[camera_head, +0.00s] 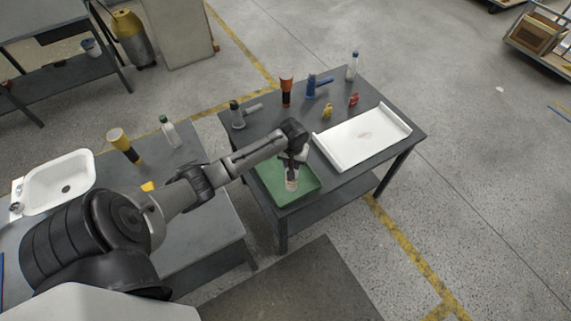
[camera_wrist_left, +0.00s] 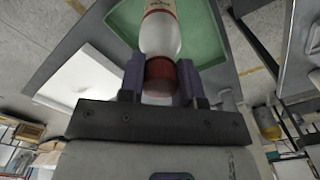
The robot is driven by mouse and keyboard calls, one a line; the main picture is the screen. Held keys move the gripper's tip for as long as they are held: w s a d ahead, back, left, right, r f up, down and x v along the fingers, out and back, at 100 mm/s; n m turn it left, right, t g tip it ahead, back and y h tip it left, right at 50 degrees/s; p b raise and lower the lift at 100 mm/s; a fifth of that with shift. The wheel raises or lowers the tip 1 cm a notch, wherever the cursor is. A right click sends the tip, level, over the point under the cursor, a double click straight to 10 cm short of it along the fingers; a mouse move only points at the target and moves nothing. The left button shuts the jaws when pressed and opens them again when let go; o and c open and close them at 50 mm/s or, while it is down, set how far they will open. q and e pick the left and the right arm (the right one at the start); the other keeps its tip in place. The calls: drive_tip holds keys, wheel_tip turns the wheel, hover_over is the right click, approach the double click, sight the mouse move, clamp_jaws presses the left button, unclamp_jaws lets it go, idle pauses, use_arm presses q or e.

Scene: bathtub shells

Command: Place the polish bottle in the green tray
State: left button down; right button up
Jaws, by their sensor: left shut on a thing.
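The polish bottle, pale with a dark red cap, shows in the left wrist view (camera_wrist_left: 160,36) and in the head view (camera_head: 291,184). My left gripper (camera_head: 291,168) is shut on its capped end, with one finger on each side of the cap (camera_wrist_left: 160,78). The bottle hangs cap-up, roughly upright, over the green tray (camera_head: 308,180). I cannot tell whether its base touches the tray floor. The tray lies at the near left end of the dark table and looks otherwise empty. My right gripper is not in view.
A white shell (camera_head: 340,150) lies right of the tray. Behind stand a grey tool (camera_head: 238,116), an orange-and-black tool (camera_head: 286,88), a blue tool (camera_head: 312,85), a clear bottle (camera_head: 351,72) and small yellow and red items. The left table holds a white basin (camera_head: 75,165) and a green-capped bottle (camera_head: 170,134).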

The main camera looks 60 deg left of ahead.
use_arm(q)
drive_tip(key=a+f, duration=0.5)
drive_tip(key=f, duration=0.2)
idle(0.3)
drive_tip(key=shift+a+f, duration=0.1)
drive_tip(key=c, duration=0.8)
unclamp_jaws()
